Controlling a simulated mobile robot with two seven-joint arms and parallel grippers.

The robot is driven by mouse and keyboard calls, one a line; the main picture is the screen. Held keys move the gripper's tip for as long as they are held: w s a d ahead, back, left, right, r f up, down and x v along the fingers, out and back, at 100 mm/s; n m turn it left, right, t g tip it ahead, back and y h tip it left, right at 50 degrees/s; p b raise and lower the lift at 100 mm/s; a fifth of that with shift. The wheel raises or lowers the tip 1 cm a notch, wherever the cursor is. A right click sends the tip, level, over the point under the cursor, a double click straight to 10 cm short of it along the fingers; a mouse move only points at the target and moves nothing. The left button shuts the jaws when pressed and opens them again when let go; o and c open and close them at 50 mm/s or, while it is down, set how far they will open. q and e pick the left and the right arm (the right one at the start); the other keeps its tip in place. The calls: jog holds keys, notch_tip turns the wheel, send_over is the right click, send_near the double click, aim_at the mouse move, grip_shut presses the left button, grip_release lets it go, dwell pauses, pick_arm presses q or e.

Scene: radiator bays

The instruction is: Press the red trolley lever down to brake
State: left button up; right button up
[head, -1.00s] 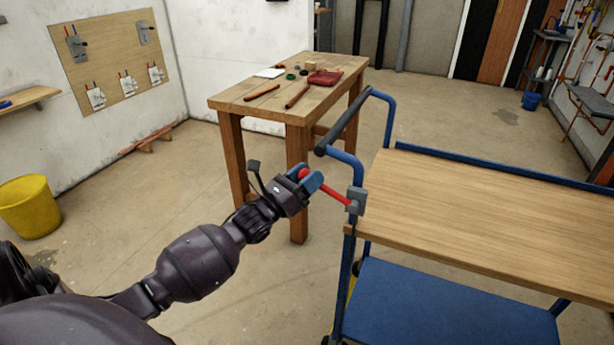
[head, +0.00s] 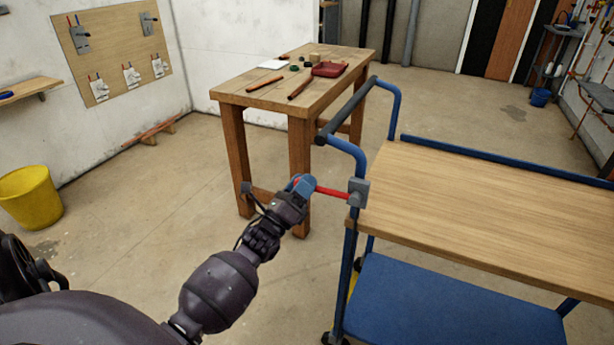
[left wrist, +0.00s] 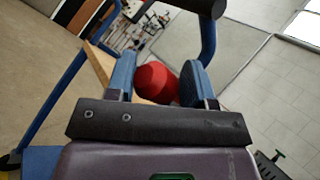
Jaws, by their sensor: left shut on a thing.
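The red trolley lever (head: 332,192) sticks out to the left from a grey block (head: 358,192) on the blue trolley post. It lies close to level in the head view. My left gripper (head: 301,186) is shut on the lever's outer end. In the left wrist view the lever's round red knob (left wrist: 156,82) sits between the two blue fingers (left wrist: 160,84). The trolley (head: 480,205) has a wooden top and a blue lower shelf (head: 440,305). My right gripper is not in view.
The black trolley handle (head: 346,110) rises just above the lever. A wooden workbench (head: 262,98) with several tools stands behind my left gripper. A yellow bucket (head: 30,198) is at the left. The floor between bucket and bench is clear.

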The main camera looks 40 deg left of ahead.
pick_arm(q)
jog(key=shift+w+d+f+n+y+b, duration=0.1)
jog(key=shift+d+f+n+y+b, duration=0.15)
jog(key=shift+f+n+y, duration=1)
jog(key=shift+s+d+f+n+y+b, duration=0.2)
jog(key=shift+f+n+y, duration=0.65)
jog(key=shift+n, duration=0.7)
jog(key=shift+w+d+f+n+y+b, duration=0.25)
jog(key=shift+f+n+y, duration=0.55)
jog(key=shift+n+y, duration=0.55)
jog(key=shift+f+n, duration=0.1)
jog(key=shift+n, duration=0.25)
jog(key=shift+f, duration=0.1)
jog(key=shift+c, duration=0.2)
jog(key=o, duration=1.2)
jog(key=shift+r, duration=0.25)
jog(key=shift+f, duration=0.1)
